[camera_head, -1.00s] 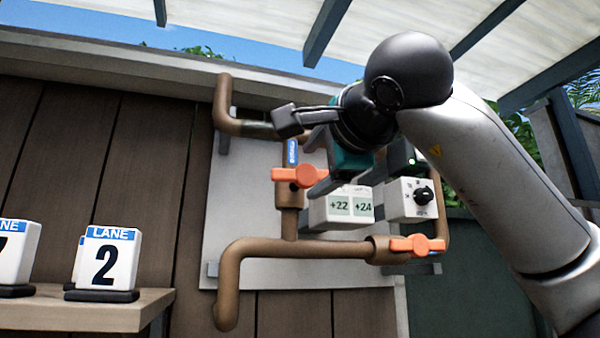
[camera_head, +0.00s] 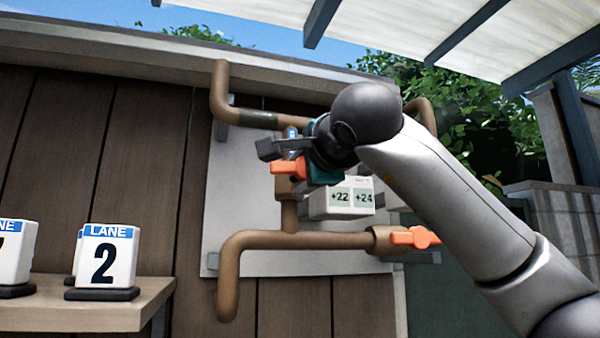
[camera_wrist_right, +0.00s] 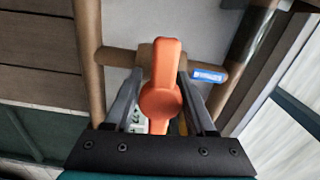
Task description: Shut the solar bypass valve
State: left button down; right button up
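The upper valve has an orange handle (camera_head: 288,167) on a short vertical pipe (camera_head: 289,215). The handle lies crosswise to that pipe. A blue label (camera_head: 291,134) is on the pipe above it; its text is too small to read. My right gripper (camera_wrist_right: 161,72) is at this handle. In the right wrist view its two fingers stand apart on either side of the orange handle (camera_wrist_right: 162,90), without a clear grip. The blue label also shows there (camera_wrist_right: 208,75). In the head view my wrist partly hides the valve. My left gripper is out of view.
A second orange handle (camera_head: 415,237) lies in line with the lower horizontal pipe (camera_head: 300,240). A white display box (camera_head: 345,200) sits between the pipes on a pale backboard (camera_head: 222,180). Lane number blocks (camera_head: 107,258) stand on a wooden shelf (camera_head: 100,315) at left.

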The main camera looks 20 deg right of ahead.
grip_shut()
jog(key=shift+m+b, duration=0.35)
jog(key=shift+m, duration=0.25)
jog(key=shift+o, duration=2)
grip_release()
